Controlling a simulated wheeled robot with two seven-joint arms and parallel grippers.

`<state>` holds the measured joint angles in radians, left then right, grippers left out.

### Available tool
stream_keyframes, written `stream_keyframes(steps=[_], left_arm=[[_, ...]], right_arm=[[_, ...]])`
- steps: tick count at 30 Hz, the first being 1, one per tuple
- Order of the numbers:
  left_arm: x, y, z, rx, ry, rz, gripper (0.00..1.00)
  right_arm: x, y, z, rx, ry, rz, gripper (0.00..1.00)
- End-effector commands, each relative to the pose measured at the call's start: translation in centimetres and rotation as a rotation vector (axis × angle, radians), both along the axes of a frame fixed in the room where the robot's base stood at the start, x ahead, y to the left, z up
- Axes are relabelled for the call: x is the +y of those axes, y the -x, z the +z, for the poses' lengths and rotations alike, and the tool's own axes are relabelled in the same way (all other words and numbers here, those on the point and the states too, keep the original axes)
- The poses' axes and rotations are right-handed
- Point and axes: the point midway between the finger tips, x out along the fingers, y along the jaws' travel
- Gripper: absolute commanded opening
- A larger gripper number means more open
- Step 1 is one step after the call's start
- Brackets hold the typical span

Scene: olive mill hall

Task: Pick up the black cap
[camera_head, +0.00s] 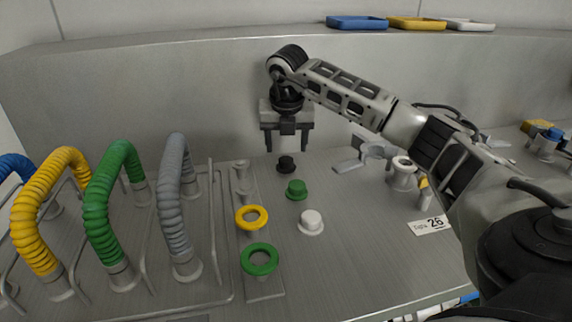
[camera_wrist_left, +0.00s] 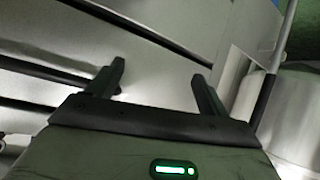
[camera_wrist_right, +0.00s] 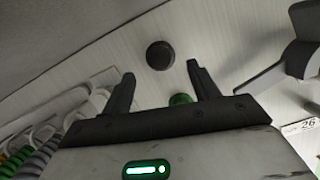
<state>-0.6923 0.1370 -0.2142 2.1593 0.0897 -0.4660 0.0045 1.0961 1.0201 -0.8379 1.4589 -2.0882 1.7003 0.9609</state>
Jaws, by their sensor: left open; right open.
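The black cap (camera_head: 286,164) stands on the metal bench, behind the green cap (camera_head: 297,189) and the white cap (camera_head: 311,222). My right gripper (camera_head: 286,145) points down just above and behind the black cap, open and empty. In the right wrist view the black cap (camera_wrist_right: 160,55) shows from above, beyond and between the open fingertips (camera_wrist_right: 160,78), apart from them.
A plate with a yellow ring (camera_head: 252,217) and a green ring (camera_head: 260,259) lies left of the caps. Ribbed hoses, such as the grey one (camera_head: 174,180), arch further left. A grey clamp-like part (camera_head: 364,154) and a label (camera_head: 430,226) are on the right. Trays (camera_head: 357,22) sit on the back ledge.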

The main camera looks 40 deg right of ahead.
Motion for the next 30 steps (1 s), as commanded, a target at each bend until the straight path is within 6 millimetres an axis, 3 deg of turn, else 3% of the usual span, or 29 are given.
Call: stream_keyframes(steps=[9,18,23,24,30], left_arm=[[0.0,-0.5,0.7,-0.015,-0.004,0.000,0.79],[0.1,-0.4,0.2,-0.006,-0.007,0.000,0.79],[0.1,-0.2,0.1,-0.003,-0.007,0.000,0.79],[0.1,-0.2,0.1,-0.002,-0.007,0.000,0.79],[0.1,-0.1,0.1,0.000,-0.007,0.000,0.79]], right_arm=[[-0.8,-0.8,-4.3,0.004,0.000,-0.001,0.60],[-0.9,-1.0,-4.7,0.000,0.000,0.001,0.60],[-0.9,-1.0,-4.7,0.001,0.000,0.001,0.16],[-0.9,-1.0,-4.7,0.001,0.000,0.001,0.12],[-0.9,-1.0,-4.7,0.000,0.000,0.000,0.12]])
